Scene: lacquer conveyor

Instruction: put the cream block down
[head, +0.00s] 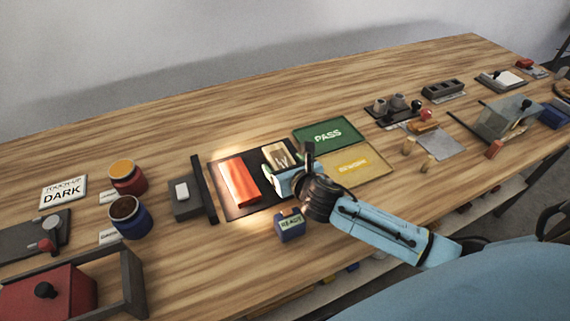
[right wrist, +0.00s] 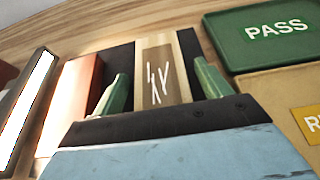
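In the right wrist view the cream block (right wrist: 158,75) shows pale marks and lies between my fingertips. My right gripper (head: 288,176) is low over the mat at the block's near end. Its green fingers (right wrist: 162,88) stand apart, with a dark gap visible between the left finger and the block, so it looks open. The gripper hides the block's near end and whether its underside touches the mat. My left gripper is not in view.
An orange-red block (head: 239,184) lies left of the cream block, with a dark upright bar (head: 203,189) beyond it. A green PASS tray (head: 327,133) and tan REWORK tray (head: 352,168) are on the right. A blue READY box (head: 290,229) stands in front. Paint jars (head: 130,220) are left.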

